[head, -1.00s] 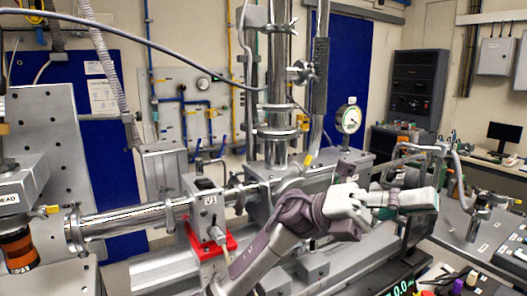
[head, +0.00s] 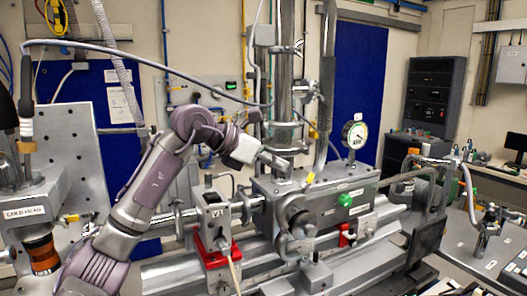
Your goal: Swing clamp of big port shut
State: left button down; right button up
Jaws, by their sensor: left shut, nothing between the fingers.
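The grey box chamber (head: 330,200) stands right of centre in the head view. A big round port (head: 297,214) is on its front face, with a curved metal piece around its rim that looks like the clamp (head: 291,240). I cannot tell whether the clamp is swung open or shut. My left gripper (head: 282,164) is shut and empty. It is above and behind the port, in front of the foot of the vertical steel column, and I cannot tell whether it touches anything. My right gripper is not in view.
A valve labelled V1 (head: 215,218) on a red bracket stands left of the chamber. A dial gauge (head: 354,135) rises behind it. A cold head (head: 38,208) stands at far left.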

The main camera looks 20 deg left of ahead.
aim_at(310, 178)
pick_arm(q)
jog(key=p+x, duration=0.3)
jog(key=x, duration=0.4)
jog(key=shift+w+d+f, duration=0.15)
jog(key=shift+w+d, duration=0.1)
jog(key=shift+s, duration=0.1)
